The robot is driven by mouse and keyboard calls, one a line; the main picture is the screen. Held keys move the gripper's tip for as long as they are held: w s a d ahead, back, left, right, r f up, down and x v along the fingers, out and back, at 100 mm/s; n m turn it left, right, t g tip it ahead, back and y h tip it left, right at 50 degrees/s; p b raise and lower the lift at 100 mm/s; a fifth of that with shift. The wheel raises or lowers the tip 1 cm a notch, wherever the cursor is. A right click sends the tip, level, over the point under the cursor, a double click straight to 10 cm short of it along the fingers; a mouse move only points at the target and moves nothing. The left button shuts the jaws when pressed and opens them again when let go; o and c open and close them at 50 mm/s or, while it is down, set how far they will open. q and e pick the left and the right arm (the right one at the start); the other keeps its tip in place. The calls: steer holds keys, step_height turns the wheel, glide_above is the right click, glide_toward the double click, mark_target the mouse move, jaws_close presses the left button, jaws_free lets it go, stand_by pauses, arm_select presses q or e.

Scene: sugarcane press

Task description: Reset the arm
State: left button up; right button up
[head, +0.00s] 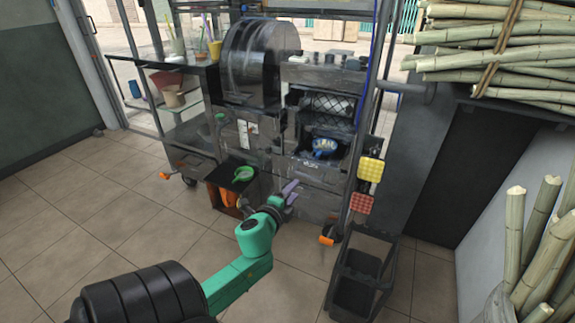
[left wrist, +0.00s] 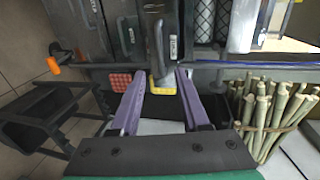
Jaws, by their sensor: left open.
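My left gripper (head: 290,190) is at the end of the green arm, in front of the lower part of the sugarcane press (head: 320,180). Its two purple fingers (left wrist: 160,92) are spread apart in the left wrist view, with nothing held between them. Past the fingertips, a yellow pad (left wrist: 163,86) and a red pad (left wrist: 121,82) show; the head view shows a yellow pad (head: 370,169) and a red pad (head: 361,203) hanging on the press's right side. A blue strainer-like item (head: 324,147) sits in the press opening. My right gripper is in neither view.
A black crate-like bin (head: 361,275) stands on the floor right of the press. Sugarcane stalks (head: 540,245) stand at the right, with more bundled (head: 500,50) above. A green ladle-like item (head: 243,174) rests on a box left of my gripper. The tiled floor at left is clear.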

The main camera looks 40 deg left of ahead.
arm_select(q)
steer(key=v, duration=0.4)
steer(key=shift+s+d, duration=0.1)
steer(key=shift+s, duration=0.1)
